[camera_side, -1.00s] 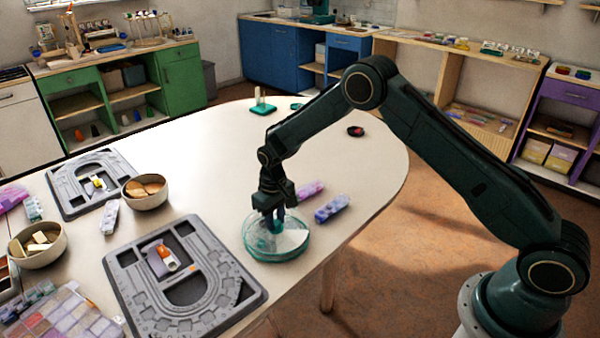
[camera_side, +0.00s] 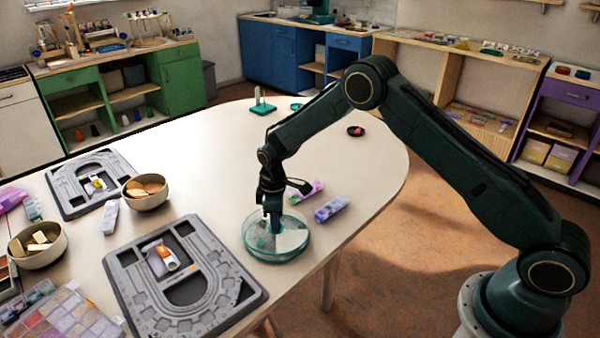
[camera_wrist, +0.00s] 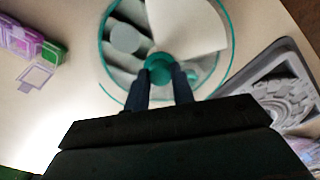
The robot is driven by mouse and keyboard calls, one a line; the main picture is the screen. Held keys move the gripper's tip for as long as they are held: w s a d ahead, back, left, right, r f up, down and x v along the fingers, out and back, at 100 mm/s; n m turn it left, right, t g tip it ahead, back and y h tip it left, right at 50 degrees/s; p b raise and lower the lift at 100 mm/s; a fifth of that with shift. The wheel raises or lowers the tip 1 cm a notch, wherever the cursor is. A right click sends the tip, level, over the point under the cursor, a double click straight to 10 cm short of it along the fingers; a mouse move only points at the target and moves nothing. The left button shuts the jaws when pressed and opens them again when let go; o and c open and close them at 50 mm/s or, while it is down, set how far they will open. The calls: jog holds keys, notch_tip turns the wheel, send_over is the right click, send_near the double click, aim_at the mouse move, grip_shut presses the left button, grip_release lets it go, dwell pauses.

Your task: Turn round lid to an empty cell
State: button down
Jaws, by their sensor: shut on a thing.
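A round clear container with a teal rim (camera_side: 262,252) stands on the table near its right edge. Its round lid (camera_wrist: 222,78) has a teal knob at the centre, a clear part and a white wedge. My gripper (camera_side: 272,218) is above the lid, pointing down. In the wrist view my gripper (camera_wrist: 162,80) has its two dark fingers on either side of the knob (camera_wrist: 159,66), shut on it. Through the clear part I see compartments and a pale round piece (camera_wrist: 125,38) in one. The cells under the white wedge are hidden.
A grey bead board (camera_side: 225,319) lies left of the container; a second board (camera_side: 62,205) lies farther back. Purple boxes (camera_side: 331,208) lie to the right. Bowls (camera_side: 146,191) stand at left.

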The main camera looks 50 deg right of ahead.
dwell(0.4)
jog(key=c, duration=1.2)
grip_release()
jog(key=shift+o, duration=0.2)
jog(key=shift+r, duration=0.15)
notch_tip(320, 180, up, 14)
jog(key=shift+f, duration=0.2)
jog(key=shift+r, duration=0.1)
